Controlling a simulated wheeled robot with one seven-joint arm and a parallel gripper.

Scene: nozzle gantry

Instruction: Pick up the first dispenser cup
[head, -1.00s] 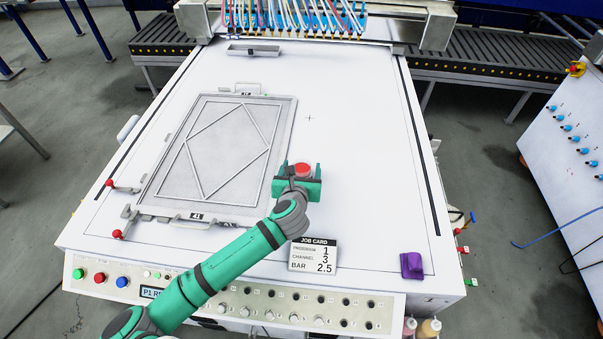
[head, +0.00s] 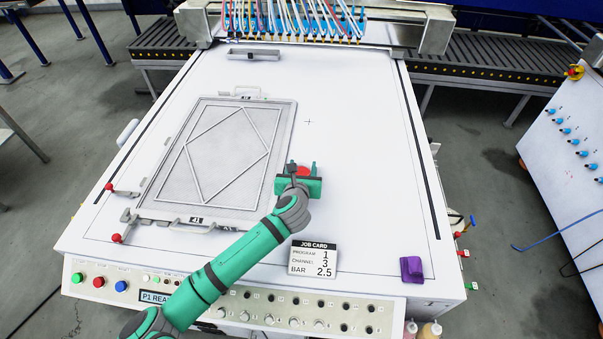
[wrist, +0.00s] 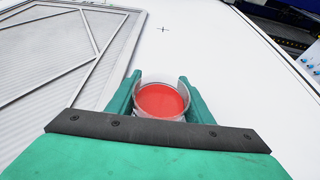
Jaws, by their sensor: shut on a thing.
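The dispenser cup (wrist: 162,100) is a small clear cup with red contents. In the wrist view it sits between the two green fingers of my gripper (wrist: 160,93), which are shut on its sides. In the head view the red top of the cup (head: 303,171) shows just past my green gripper (head: 302,170), over the white table to the right of the framed panel. The cup looks upright. Its lower part is hidden by the gripper, and I cannot tell whether its base touches the table.
A grey framed panel (head: 213,210) with a diamond pattern lies left of my gripper. A job card (head: 313,259) and a purple block (head: 411,269) are near the front edge. A row of nozzles (head: 290,20) spans the back.

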